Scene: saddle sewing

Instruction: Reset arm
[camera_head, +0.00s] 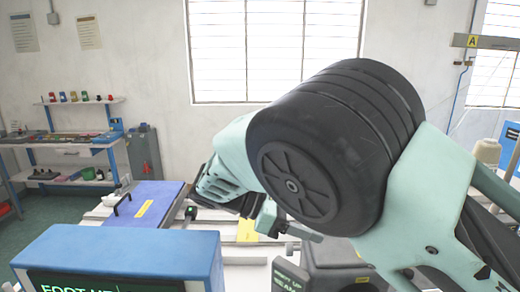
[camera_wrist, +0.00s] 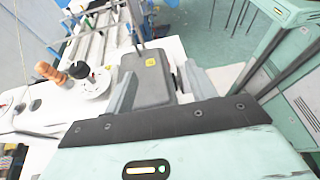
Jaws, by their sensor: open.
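My arm fills the middle and right of the head view, mint green with a large black ribbed joint. My gripper (camera_wrist: 160,65) shows in the wrist view with its two grey fingers spread apart and nothing held between them. Beyond the fingers is a dark grey box-shaped part (camera_wrist: 147,78) with a yellow label, on or by a white work surface (camera_wrist: 30,128). I cannot tell how far the fingers are from it. In the head view, my arm hides much of the work area.
A blue box (camera_head: 120,252) with lettering stands in the front left. Behind it, a blue board (camera_head: 145,205) with a black handle lies on the table. A shelf unit (camera_head: 65,145) stands by the far wall.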

